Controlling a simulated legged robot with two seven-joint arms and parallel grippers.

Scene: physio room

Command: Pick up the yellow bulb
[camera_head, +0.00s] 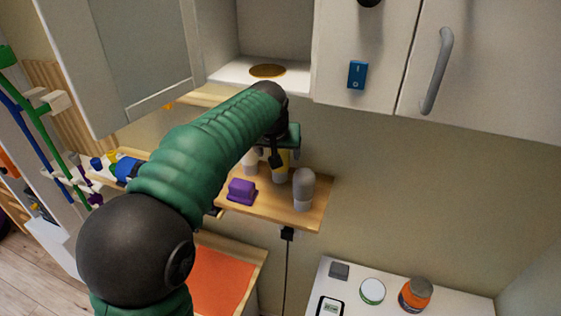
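The yellow bulb (282,172) stands on the small wooden wall shelf (262,208), partly hidden behind a dark finger of my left gripper. My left gripper (279,158) points down over the bulb, with a finger in front of it. The arm hides much of the gripper, so I cannot tell whether the fingers touch the bulb or are closed on it. A whitish-grey bulb (303,190) stands to the right, and a pale bulb (250,163) to the left. My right gripper is not in view.
An open cabinet (262,72) with a gold disc is above. A white counter (430,290) at lower right holds an orange jar (415,294) and a round tin (372,291).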

